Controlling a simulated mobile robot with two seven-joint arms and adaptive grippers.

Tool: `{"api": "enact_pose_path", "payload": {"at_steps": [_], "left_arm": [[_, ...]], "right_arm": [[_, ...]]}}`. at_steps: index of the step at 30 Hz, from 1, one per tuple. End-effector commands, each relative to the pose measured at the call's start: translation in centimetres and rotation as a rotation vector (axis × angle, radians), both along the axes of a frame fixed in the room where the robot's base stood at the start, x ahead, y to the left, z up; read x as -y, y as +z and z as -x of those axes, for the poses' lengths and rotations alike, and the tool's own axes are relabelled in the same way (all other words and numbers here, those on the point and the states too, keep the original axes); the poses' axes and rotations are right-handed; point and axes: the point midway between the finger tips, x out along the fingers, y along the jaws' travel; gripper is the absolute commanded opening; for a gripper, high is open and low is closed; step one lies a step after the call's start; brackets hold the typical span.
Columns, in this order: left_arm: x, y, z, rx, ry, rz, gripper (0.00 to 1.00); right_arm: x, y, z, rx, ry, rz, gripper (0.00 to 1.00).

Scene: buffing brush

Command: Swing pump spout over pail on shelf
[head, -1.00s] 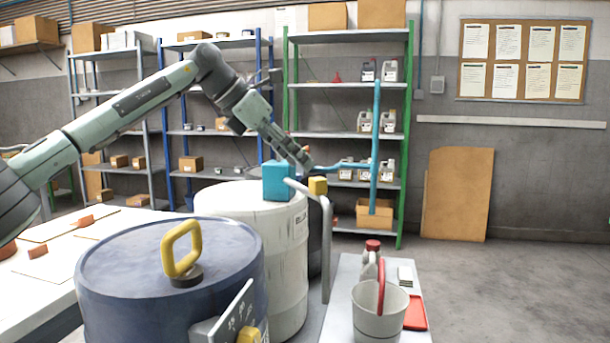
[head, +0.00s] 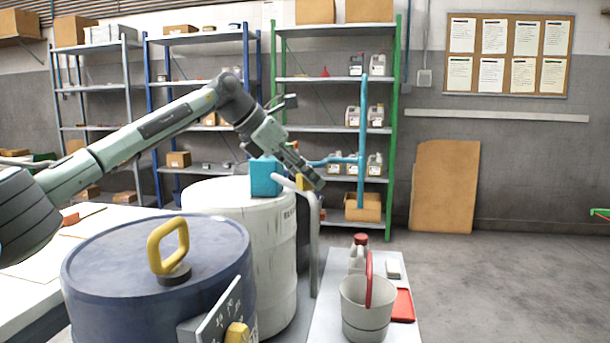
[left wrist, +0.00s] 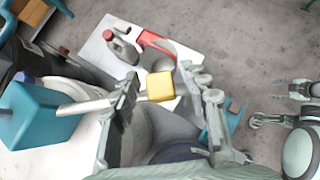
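The pump has a teal block (head: 265,177) on top of a white drum (head: 270,230). Its grey spout (head: 316,235) bends down on the drum's right side. A yellow cube (left wrist: 161,87) sits on the spout's upper part. My left gripper (head: 314,180) is at this cube. In the left wrist view its fingers (left wrist: 160,75) stand open on either side of the cube, with small gaps. The pail (head: 367,310), pale with a red handle, stands on the low white shelf (head: 325,310), right of the spout's end. My right gripper may show at the left wrist view's right edge (left wrist: 303,90).
A blue drum (head: 160,270) with a yellow ring handle (head: 166,248) stands in front. A red-capped jug (head: 358,256) and a red tray (head: 402,305) share the shelf with the pail. A teal upright pipe (head: 362,140) stands behind.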

Motion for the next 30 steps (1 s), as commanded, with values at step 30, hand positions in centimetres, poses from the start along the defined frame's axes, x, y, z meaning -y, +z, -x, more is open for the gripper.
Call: {"api": "enact_pose_path", "payload": {"at_steps": [30], "left_arm": [[2.3, 0.2, -1.3, 0.002, 0.116, -0.002, 0.0]], "right_arm": [[-0.1, -0.1, -0.3, 0.01, 0.003, -0.006, 0.4]]}}
